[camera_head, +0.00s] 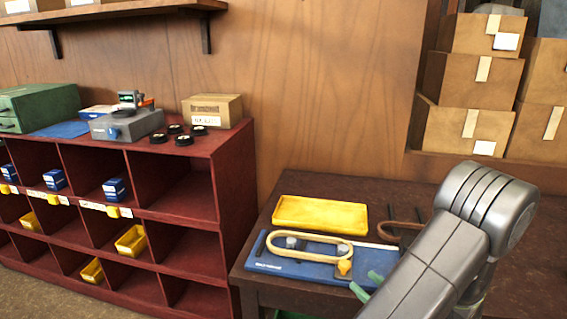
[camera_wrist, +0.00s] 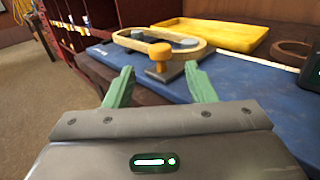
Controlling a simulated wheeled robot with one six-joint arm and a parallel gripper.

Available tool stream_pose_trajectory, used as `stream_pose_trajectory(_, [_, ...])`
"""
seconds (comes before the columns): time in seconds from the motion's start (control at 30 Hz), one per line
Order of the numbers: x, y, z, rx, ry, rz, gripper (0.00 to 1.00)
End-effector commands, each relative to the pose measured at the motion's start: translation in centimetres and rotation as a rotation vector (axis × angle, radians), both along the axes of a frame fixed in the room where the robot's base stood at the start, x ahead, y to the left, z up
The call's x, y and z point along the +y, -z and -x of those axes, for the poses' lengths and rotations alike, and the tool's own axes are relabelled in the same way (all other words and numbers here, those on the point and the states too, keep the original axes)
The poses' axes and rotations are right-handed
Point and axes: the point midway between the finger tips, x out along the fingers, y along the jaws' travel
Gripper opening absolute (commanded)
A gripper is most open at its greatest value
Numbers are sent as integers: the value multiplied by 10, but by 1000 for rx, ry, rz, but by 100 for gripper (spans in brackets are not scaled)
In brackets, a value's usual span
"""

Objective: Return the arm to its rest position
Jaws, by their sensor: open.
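My gripper (camera_wrist: 161,84) shows two green fingers, spread apart with nothing between them. In the head view my gripper (camera_head: 367,285) is at the front edge of the blue board (camera_head: 290,267), partly hidden by my grey arm. In the wrist view the fingers point toward the blue board (camera_wrist: 240,88), a yellow knob (camera_wrist: 160,52) and a pale oval loop (camera_wrist: 130,42). The loop (camera_head: 290,239) lies around two grey round parts on the board, with the yellow knob (camera_head: 344,267) by its right end. I cannot tell whether a finger touches the board.
A yellow tray (camera_head: 320,227) lies behind the board on the dark table (camera_head: 300,186). A red shelf unit (camera_head: 225,165) stands left of the table. Cardboard boxes (camera_head: 470,80) are stacked at the back right.

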Motion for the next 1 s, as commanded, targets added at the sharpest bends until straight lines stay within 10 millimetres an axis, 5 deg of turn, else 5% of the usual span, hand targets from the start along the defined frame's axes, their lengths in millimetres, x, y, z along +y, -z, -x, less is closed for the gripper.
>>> stream_pose_trajectory(0.5, [40, -1, -70, 0, -1, -1, 51])
stream_pose_trajectory(1.0, [45, 0, -79, 0, 1, -1, 51])
